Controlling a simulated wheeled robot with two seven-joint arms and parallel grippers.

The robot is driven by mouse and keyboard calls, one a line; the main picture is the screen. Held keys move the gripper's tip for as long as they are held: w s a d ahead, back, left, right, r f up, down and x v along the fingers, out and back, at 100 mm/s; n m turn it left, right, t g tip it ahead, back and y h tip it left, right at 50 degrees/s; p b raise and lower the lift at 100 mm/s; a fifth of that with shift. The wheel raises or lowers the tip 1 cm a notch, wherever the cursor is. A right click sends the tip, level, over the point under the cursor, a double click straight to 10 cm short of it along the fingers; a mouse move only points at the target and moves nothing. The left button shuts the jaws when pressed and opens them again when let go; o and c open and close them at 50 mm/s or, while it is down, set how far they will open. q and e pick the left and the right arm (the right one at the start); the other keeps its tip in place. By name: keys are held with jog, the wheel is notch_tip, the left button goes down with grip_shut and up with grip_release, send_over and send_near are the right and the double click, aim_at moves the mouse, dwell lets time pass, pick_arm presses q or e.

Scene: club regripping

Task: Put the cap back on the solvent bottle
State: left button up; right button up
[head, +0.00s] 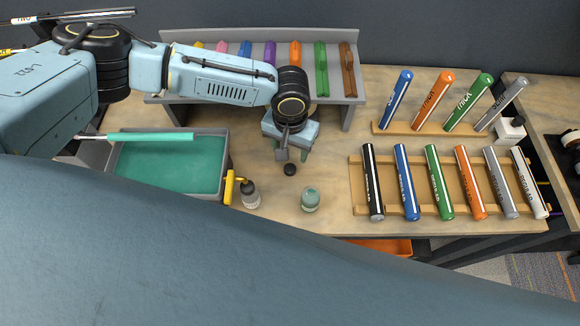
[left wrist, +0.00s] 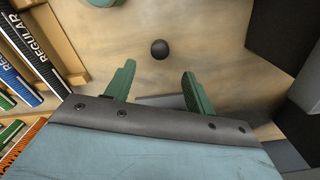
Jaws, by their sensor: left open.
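A small round black cap (head: 290,169) lies on the wooden table; it also shows in the left wrist view (left wrist: 160,49). My left gripper (head: 289,156) points down just behind it. In the left wrist view its two green fingers (left wrist: 158,74) are apart and empty, with the cap beyond the fingertips, roughly centred between them. A squat, pale green translucent bottle (head: 310,199) stands upright in front of the cap, with no dark cap on top; it looks like the solvent bottle. Another small bottle (head: 250,196), with a dark top and pale label, stands to the left. My right gripper is not in view.
A yellow-handled tool (head: 232,186) is beside a grey tray with a green bottom (head: 225,160) at left. Racks of coloured grips (head: 355,190) fill the right, with a grey shelf (head: 345,62) behind. Table around the cap is clear.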

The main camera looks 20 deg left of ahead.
aim_at(289, 170)
pick_arm(q)
jog(key=shift+f, duration=1.45)
jog(key=shift+s+f, duration=0.1)
jog(key=shift+f, duration=0.3)
notch_tip(289, 170, down, 4)
jog(key=shift+s+f+p, duration=0.15)
jog(key=shift+f+p, duration=0.05)
jog(key=shift+p, duration=0.1)
jog(key=c, duration=1)
